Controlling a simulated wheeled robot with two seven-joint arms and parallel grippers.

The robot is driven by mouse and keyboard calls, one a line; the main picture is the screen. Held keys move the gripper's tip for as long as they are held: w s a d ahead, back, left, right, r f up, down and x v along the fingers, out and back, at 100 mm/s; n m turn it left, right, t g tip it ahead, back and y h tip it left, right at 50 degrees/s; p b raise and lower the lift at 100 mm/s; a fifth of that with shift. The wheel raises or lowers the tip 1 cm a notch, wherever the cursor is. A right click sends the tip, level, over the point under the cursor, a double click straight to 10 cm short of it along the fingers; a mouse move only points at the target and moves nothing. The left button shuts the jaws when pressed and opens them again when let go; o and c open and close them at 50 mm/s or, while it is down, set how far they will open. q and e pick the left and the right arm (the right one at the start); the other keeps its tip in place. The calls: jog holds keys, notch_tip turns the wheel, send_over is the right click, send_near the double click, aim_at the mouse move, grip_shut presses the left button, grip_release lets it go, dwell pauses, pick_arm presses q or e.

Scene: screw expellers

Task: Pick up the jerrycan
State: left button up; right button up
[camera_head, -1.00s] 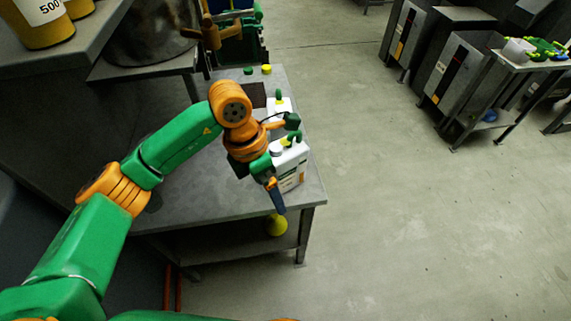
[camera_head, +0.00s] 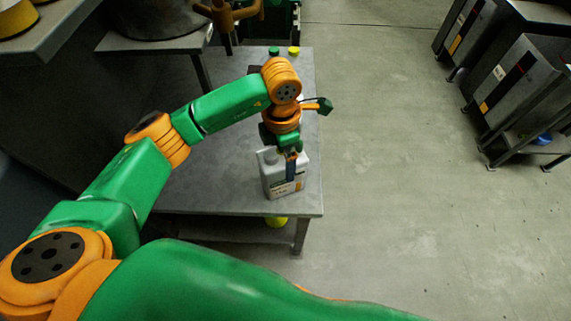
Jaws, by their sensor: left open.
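The white jerrycan (camera_head: 272,184) with a printed label stands upright near the front right corner of the grey table. My left gripper (camera_head: 289,168) points down over the top of the jerrycan, at its handle side. It is open, and one dark finger shows in front of the jerrycan's upper part. The gripper hides the handle and part of the top, so I cannot tell whether the fingers touch it. My right gripper is out of view.
The grey table (camera_head: 220,180) is bare left of the jerrycan. A green cap (camera_head: 273,50) and a yellow cap (camera_head: 293,50) lie at its far end. A yellow object (camera_head: 276,222) sits below the tabletop. Machines (camera_head: 515,80) stand at right beyond open floor.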

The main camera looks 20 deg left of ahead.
pick_arm(q)
notch_tip(320, 180, down, 3)
jog(key=shift+s+a+r, duration=0.1)
jog(key=shift+r, duration=0.05)
jog(key=shift+f, duration=0.25)
jog(key=shift+w+r, duration=0.1)
jog(key=shift+w, duration=0.1)
grip_shut()
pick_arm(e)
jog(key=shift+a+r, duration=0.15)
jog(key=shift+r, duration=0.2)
